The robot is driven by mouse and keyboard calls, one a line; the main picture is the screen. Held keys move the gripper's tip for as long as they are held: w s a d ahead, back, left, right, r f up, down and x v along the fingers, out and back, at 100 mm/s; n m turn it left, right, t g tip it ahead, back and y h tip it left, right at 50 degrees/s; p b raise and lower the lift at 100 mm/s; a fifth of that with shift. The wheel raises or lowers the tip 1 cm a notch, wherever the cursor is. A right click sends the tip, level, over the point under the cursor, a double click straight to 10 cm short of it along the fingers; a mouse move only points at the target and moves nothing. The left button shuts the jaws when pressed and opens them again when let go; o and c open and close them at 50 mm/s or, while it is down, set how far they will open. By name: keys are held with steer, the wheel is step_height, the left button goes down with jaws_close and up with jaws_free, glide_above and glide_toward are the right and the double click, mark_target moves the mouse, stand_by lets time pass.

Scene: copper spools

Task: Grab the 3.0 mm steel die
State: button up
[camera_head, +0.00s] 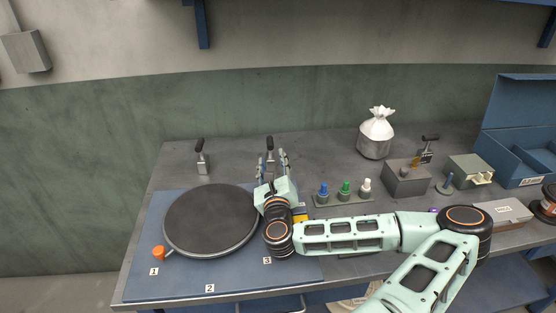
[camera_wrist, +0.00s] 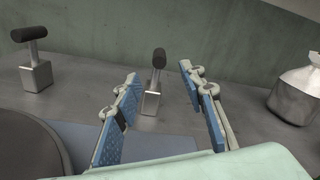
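No marking reading 3.0 mm is legible, so I cannot tell which thing is the steel die. My gripper (camera_head: 271,160) is open and empty above the back of the bench; its two blue-padded fingers (camera_wrist: 160,82) stand wide apart in the wrist view. Between them, farther back, stands a metal block with a black-knobbed lever (camera_wrist: 152,102); its knob (camera_head: 269,140) shows behind the fingers in the head view. No contact shows. A similar lever block (camera_head: 202,164) stands to the left; it also shows in the wrist view (camera_wrist: 36,74).
A dark round turntable (camera_head: 210,220) lies on the blue mat (camera_head: 150,285). A rack (camera_head: 345,200) holds blue, green and white pegs.

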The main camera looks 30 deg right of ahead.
mark_target(270, 140)
steer(key=x, duration=0.9)
steer(key=shift+w+r+p, duration=0.1)
steer(key=shift+w+p, duration=0.15)
steer(key=shift+p, duration=0.05)
steer(key=shift+c, duration=0.5)
jaws_close()
steer(key=shift+r, duration=0.1)
